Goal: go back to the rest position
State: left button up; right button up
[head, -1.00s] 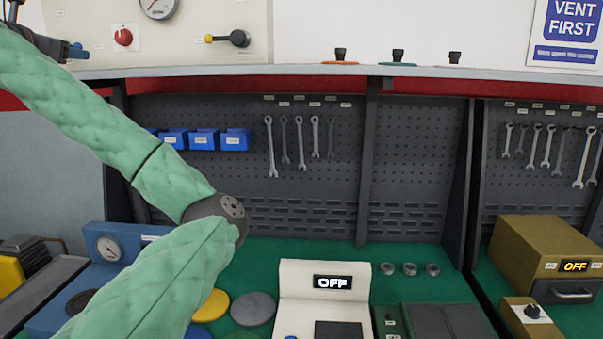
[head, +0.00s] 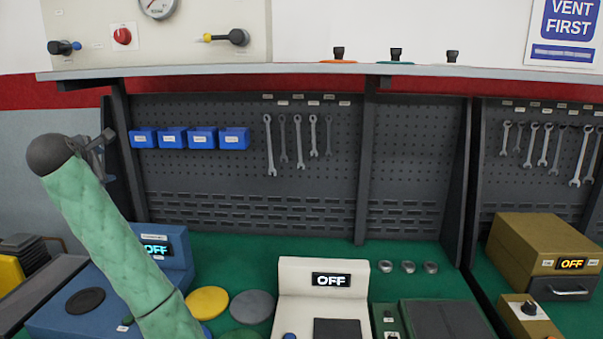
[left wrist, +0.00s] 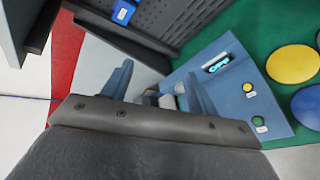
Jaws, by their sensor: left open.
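My left gripper (head: 106,152) is in the head view at the left, at the end of my green arm. It hangs in the air in front of the left edge of the pegboard, above and behind the blue tester. In the left wrist view its two blue-grey fingers (left wrist: 160,88) stand apart with nothing held between them. The blue tester (head: 175,262) with a lit OFF display stands on the bench below, partly hidden by my arm. It also shows in the left wrist view (left wrist: 238,82). My right gripper is not in view.
Yellow disc (head: 207,302) and grey disc (head: 252,306) lie beside a cream OFF device (head: 290,290). Blue bins (head: 202,138) and wrenches (head: 283,140) hang on the pegboard (head: 300,185). A shelf (head: 300,70) runs above. A brown OFF box (head: 530,245) stands right.

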pick_arm(q)
jog(key=s+d+f+m+g, duration=0.2)
jog(key=s+d+f+m, duration=0.3)
jog(key=f, duration=0.7)
jog(key=s+d+f+m+g, duration=0.1)
jog(key=s+d+f+m, duration=0.4)
jog(key=f, duration=0.8)
jog(key=s+d+f+m+g, duration=0.2)
jog(key=s+d+f+m, duration=0.3)
jog(key=f, duration=0.7)
jog(key=s+d+f+m+g+h, duration=0.15)
jog(key=s+d+f+m, duration=0.35)
jog(key=s, duration=0.5)
jog(key=s+d+f+m+g, duration=0.2)
jog(key=s+d+f+m, duration=0.15)
jog(key=s+f, duration=0.55)
jog(key=s+d+f+m+g+h, duration=0.1)
jog(key=s+d+f+m, duration=0.25)
jog(key=s, duration=0.85)
jog(key=s+d+f+g, duration=0.1)
jog(key=d+f, duration=0.1)
jog(key=f, duration=1.5)
jog(key=s+d+f+g, duration=0.1)
jog(key=s+d+f, duration=0.1)
jog(key=f, duration=1.5)
jog(key=shift+s+d+f+n+h, duration=0.15)
jog(key=shift+s+d+n+h, duration=0.25)
jog(key=shift+d, duration=0.3)
jog(key=shift+w, duration=0.1)
